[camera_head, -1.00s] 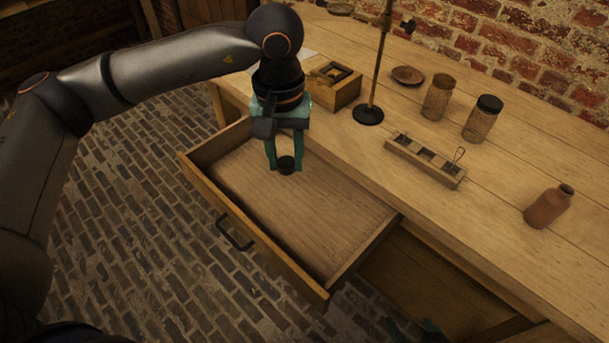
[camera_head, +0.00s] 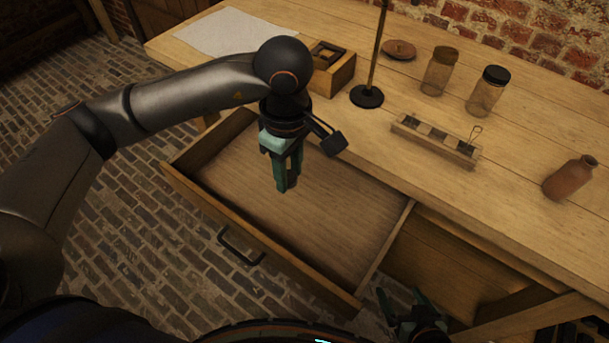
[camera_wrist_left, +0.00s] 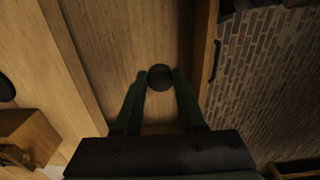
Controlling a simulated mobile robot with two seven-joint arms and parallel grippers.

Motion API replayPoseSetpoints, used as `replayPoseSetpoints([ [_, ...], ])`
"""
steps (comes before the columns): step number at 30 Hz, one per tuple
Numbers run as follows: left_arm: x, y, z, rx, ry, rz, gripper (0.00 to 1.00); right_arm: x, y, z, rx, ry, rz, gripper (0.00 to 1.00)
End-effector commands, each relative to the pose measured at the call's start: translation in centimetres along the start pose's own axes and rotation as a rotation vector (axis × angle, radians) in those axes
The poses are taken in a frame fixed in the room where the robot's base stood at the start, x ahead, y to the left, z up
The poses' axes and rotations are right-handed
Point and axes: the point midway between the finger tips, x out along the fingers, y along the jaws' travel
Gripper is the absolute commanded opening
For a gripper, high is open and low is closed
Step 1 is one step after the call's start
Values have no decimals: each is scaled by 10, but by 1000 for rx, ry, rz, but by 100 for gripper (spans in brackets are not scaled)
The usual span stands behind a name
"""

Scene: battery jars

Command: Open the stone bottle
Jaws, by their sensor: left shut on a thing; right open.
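The stone bottle (camera_head: 568,180), reddish-brown with a narrow neck, stands upright at the right of the bench top. I cannot tell clearly whether its mouth is stopped. My left gripper (camera_head: 287,188) points down over the open drawer (camera_head: 300,205), far to the left of the bottle. Its fingers are shut on a small round black cap (camera_wrist_left: 160,77), seen between the fingertips in the left wrist view. In the head view the fingers hide the cap. My right gripper (camera_head: 424,312) is open and empty, low beside the bench front, below the bottle.
A holder with compartments and a wire loop (camera_head: 435,140) lies left of the bottle. Two glass jars (camera_head: 440,72) (camera_head: 487,92), a small dish (camera_head: 398,50), a stand (camera_head: 366,96) and a wooden box (camera_head: 332,70) are behind. The drawer looks empty.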

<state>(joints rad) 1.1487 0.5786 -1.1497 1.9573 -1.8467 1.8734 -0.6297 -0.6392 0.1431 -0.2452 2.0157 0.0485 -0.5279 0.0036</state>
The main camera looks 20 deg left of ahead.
Motion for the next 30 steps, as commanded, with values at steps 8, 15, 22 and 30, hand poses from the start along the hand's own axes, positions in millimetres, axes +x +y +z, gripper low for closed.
replayPoseSetpoints([
  [8,17,-4,28,-436,-19,3,0,5,0,5,-2,0,-4,89],
  [15,22,-5,38,-634,-27,2,0,6,-1,6,-3,0,-5,89],
  [22,38,16,14,-670,-26,-1,0,7,0,7,-3,0,-4,89],
  [30,73,58,-35,-666,-26,-5,0,10,0,10,-3,0,-3,89],
])
